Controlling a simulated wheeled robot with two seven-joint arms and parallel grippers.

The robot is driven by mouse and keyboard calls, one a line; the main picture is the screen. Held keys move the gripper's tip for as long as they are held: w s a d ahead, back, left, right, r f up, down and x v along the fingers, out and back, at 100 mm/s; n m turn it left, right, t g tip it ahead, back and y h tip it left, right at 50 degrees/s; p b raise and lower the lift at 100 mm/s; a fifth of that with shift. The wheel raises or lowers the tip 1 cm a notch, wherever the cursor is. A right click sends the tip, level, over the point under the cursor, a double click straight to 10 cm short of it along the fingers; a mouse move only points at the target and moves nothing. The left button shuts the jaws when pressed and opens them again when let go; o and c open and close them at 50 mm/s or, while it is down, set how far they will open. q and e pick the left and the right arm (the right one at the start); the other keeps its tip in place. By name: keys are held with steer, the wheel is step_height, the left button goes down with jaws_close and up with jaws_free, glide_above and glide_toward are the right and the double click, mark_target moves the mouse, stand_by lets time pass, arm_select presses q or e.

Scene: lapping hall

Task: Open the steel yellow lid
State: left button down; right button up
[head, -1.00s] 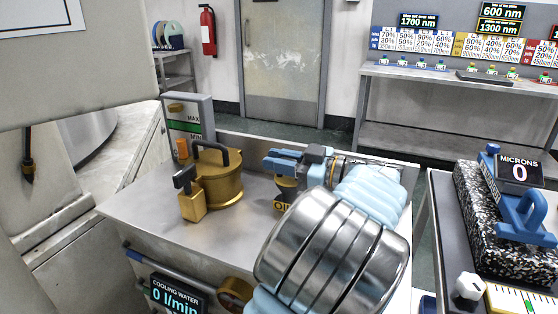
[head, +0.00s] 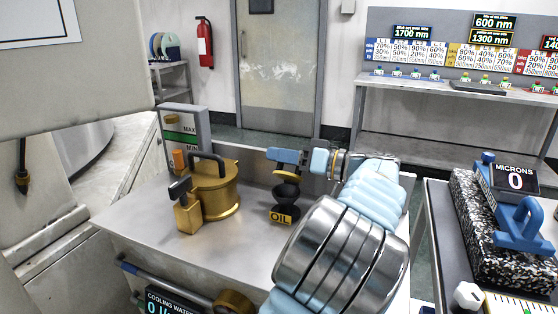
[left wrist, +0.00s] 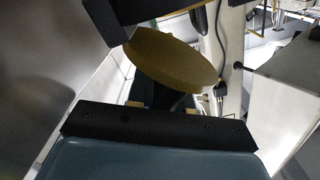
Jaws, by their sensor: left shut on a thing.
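My left gripper (head: 287,157) has blue fingers and is shut just above the small oil cup (head: 283,216), which has a yellow base marked OIL and a dark bowl-like top. In the left wrist view a yellow disc (left wrist: 172,60), which looks like the yellow lid, stands tilted in front of the gripper. A larger yellow pot (head: 222,195) with a black arched handle stands to the left, apart from the gripper. My right gripper is not in view.
A MAX/MIN gauge (head: 185,128) stands behind the pot. A yellow block (head: 188,217) with a black top is in front of it. The steel tabletop (head: 240,245) is clear in front. A speckled block with a MICRONS display (head: 515,180) stands on the right table.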

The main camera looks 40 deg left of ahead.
arm_select(q)
steer(key=shift+w+a+f+m, duration=0.25)
steer(key=shift+w+f+m, duration=0.5)
steer(key=shift+m, duration=1.35)
steer(key=shift+w+a+f+m, duration=0.3)
steer(key=shift+w+m, duration=0.7)
steer(key=shift+m, duration=1.1)
steer(key=shift+w+a+f+m, duration=0.2)
steer(key=shift+w+f+m, duration=0.55)
steer(key=shift+m, duration=1.35)
steer(key=shift+w, duration=0.15)
steer(key=c, duration=1.1)
jaws_free()
steer(key=shift+r, duration=0.2)
steer(key=shift+d, duration=0.1)
